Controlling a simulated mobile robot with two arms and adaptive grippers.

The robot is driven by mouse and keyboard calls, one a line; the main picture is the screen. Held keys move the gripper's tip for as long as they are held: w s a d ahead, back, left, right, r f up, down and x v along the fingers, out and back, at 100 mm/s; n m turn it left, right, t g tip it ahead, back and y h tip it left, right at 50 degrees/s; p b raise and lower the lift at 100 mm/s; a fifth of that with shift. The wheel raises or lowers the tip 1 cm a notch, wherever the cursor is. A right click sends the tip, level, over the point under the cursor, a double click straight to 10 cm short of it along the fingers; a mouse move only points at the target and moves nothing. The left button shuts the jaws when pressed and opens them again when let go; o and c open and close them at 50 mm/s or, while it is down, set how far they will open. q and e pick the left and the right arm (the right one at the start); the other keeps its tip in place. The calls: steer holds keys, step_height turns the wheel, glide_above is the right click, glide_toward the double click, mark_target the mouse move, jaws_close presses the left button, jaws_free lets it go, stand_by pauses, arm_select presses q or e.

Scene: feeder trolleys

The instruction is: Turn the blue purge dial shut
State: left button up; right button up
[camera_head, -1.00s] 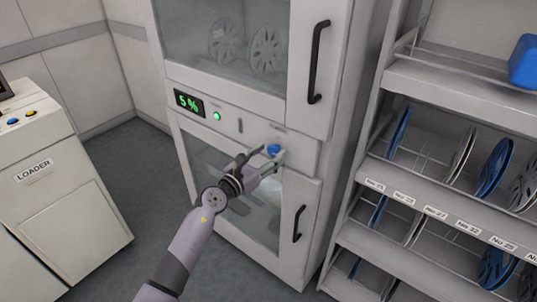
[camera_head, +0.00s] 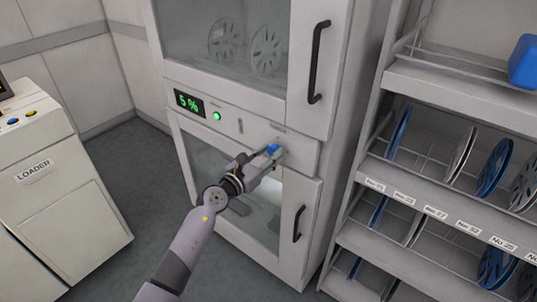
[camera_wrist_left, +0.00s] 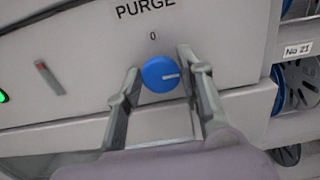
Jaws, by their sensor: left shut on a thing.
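The blue purge dial (camera_head: 273,148) is on the cabinet's front panel, under the word PURGE in the left wrist view (camera_wrist_left: 158,75). Its white pointer line points right, while the printed 0 sits above the dial. My left gripper (camera_head: 270,154) is at the dial, shut on it, with one finger on each side in the left wrist view (camera_wrist_left: 160,82). The lower edge of the dial is partly hidden by the gripper in the head view. My right gripper is not in view.
The cabinet has a green 5 % display (camera_head: 188,102), a lit green button (camera_head: 217,116) and black door handles (camera_head: 318,62) and (camera_head: 299,224). A reel rack (camera_head: 440,205) stands close on the right. The loader (camera_head: 60,190) is at left, with bare floor between.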

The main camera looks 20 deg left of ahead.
arm_select(q)
steer(key=shift+c, duration=0.2)
steer(key=n+p, duration=0.2)
steer(key=n, duration=0.1)
steer(key=shift+a+r, duration=0.1)
steer(key=n+p, duration=0.2)
steer(key=n, duration=0.2)
steer(key=shift+n+p, duration=0.3)
steer(key=n+p, duration=0.1)
steer(key=n, duration=0.4)
steer(key=shift+a+f+p, duration=0.1)
steer(key=shift+f+p, duration=0.1)
steer(key=shift+p, duration=0.2)
steer(key=n+p, duration=0.1)
steer(key=n, duration=0.4)
steer(key=shift+f, duration=0.2)
steer(key=shift+n, duration=0.3)
